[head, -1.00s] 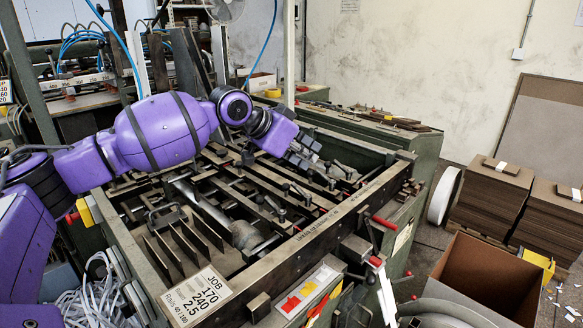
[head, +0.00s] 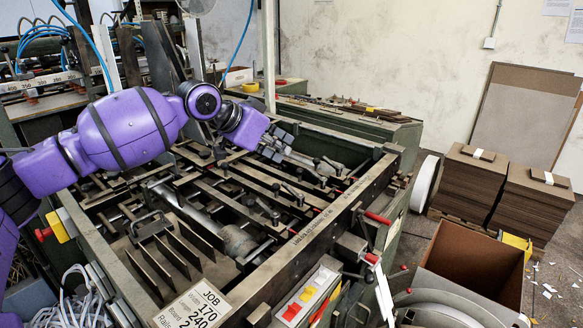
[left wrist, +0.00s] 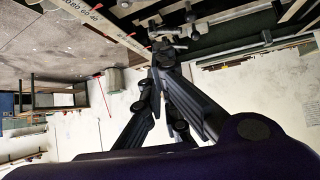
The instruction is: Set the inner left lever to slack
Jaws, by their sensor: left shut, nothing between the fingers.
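My left gripper (head: 277,146) hangs over the far part of the open feeder frame (head: 310,232), its fingers closed with nothing between them. In the left wrist view its fingers (left wrist: 163,62) converge to closed tips, close to a dark lever-like fitting (left wrist: 188,22); I cannot tell whether they touch. Several small levers with dark knobs stand along the rails, among them one near the middle (head: 276,188) and one nearer the front (head: 275,216). I cannot tell which is the inner left lever or how it is set; my gripper and forearm hide part of that area. My right gripper is not in view.
A job card (head: 200,303) lies on the near corner. Red handles (head: 377,218) stick out at the frame's right side. An open cardboard box (head: 470,272) and brown board stacks (head: 470,182) stand to the right. Rails and upright plates crowd the frame's inside.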

